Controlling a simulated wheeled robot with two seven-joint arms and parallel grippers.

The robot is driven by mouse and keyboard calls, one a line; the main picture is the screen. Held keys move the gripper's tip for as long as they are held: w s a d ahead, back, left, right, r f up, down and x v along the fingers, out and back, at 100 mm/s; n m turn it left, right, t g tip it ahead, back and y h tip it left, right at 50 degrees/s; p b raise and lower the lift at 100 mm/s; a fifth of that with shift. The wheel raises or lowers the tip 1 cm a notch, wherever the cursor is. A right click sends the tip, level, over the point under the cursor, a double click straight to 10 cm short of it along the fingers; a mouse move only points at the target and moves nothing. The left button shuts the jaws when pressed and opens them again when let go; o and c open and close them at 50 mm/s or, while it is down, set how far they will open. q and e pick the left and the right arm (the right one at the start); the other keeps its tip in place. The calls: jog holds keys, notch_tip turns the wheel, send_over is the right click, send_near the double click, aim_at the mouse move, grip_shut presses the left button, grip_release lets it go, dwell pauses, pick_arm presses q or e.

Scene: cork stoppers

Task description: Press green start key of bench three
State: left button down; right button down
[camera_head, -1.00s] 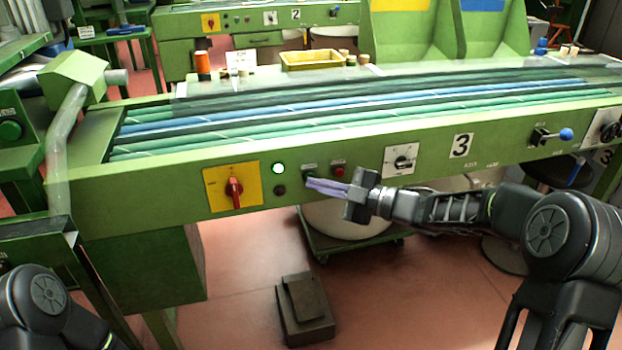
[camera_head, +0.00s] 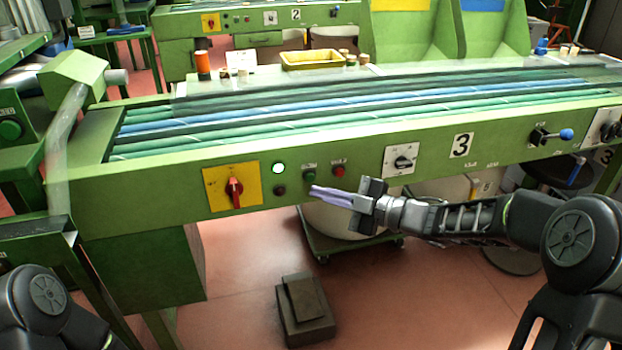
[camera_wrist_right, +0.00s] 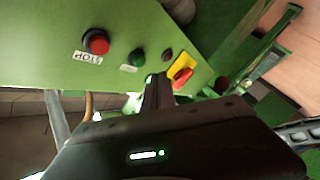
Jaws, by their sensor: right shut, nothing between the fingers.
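Bench three carries a number 3 plate (camera_head: 461,145) on its green front panel. The green start key (camera_head: 309,173) sits on this panel, left of the red stop key (camera_head: 338,171). A round lamp (camera_head: 278,168) to its left glows pale green. My right gripper (camera_head: 312,191) is shut and empty, its fingertips just below the green key in the head view, apart from it in the picture. In the right wrist view the green key (camera_wrist_right: 136,57) shows left of the gripper (camera_wrist_right: 152,82), beside the red key (camera_wrist_right: 96,41). My left gripper is out of view.
A yellow plate with a red rotary switch (camera_head: 235,187) and a small dark knob (camera_head: 280,190) are left of the keys. A rotary selector (camera_head: 403,161) is to the right. A dark pedal block (camera_head: 304,309) stands on the floor below.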

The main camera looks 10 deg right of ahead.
jog(key=shift+s+d, duration=0.1)
jog(key=shift+s, duration=1.6)
